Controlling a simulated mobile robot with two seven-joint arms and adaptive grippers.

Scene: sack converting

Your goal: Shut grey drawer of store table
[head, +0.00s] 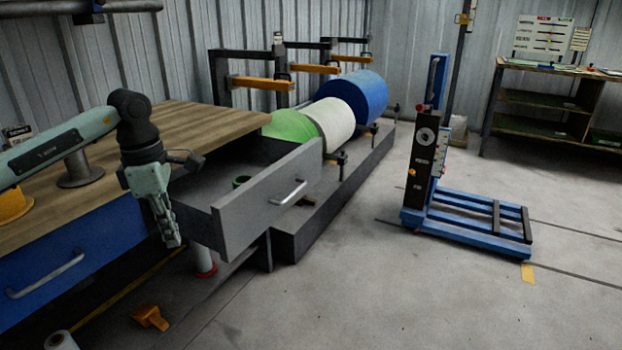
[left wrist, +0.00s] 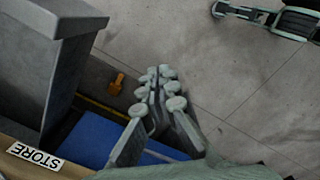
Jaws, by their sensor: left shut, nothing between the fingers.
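The grey drawer (head: 262,212) of the store table (head: 185,122) stands pulled out, its front panel and bar handle (head: 288,193) facing right. It also shows at the upper left of the left wrist view (left wrist: 62,75). A small dark green round item (head: 241,181) lies inside it. My left gripper (head: 173,240) points down, shut and empty, beside the drawer's near side and apart from the front panel. Its fingertips are together in the left wrist view (left wrist: 158,78). Part of what looks like my right gripper (left wrist: 245,13) shows at that view's top right; its fingers are unclear.
A blue drawer (head: 55,258) beside the grey one is closed. An orange-yellow item (head: 150,317) lies on the floor. A dark platform with green, white and blue rolls (head: 352,95) stands behind the drawer. A blue lifter (head: 425,170) stands right; floor between is clear.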

